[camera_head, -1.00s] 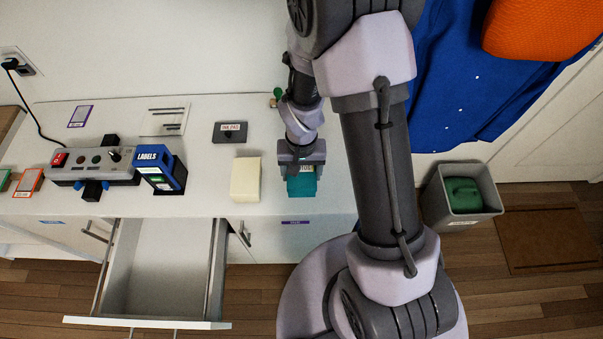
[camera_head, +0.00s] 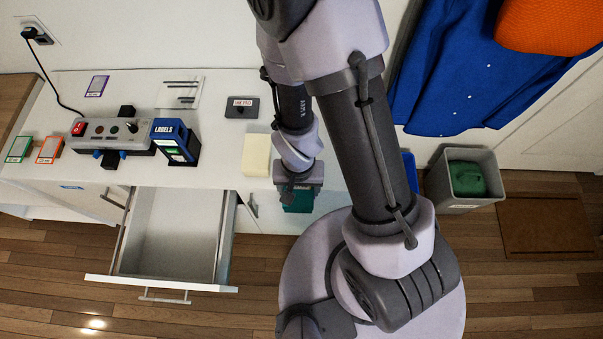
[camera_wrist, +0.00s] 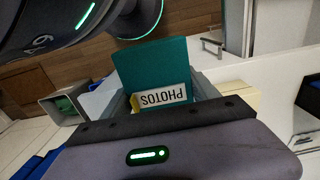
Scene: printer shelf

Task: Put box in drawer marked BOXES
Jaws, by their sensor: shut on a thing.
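My gripper (camera_head: 298,186) points down and is shut on a teal box (camera_head: 297,203), at the right of the open drawer, by the counter's front edge. In the wrist view the teal box (camera_wrist: 155,62) has a white label reading PHOTOS, upside down. My gripper (camera_wrist: 165,108) covers its near part. An open drawer (camera_head: 222,272) sticks out below the counter, left of the box. It looks empty. No BOXES marking can be read on it.
A cream block (camera_head: 257,155) stands on the counter near the box. A blue LABELS holder (camera_head: 175,142), a control panel (camera_head: 110,133) and a dark pad (camera_head: 242,107) are farther left. A grey bin (camera_head: 466,180) stands on the floor at right. The floor before the drawer is clear.

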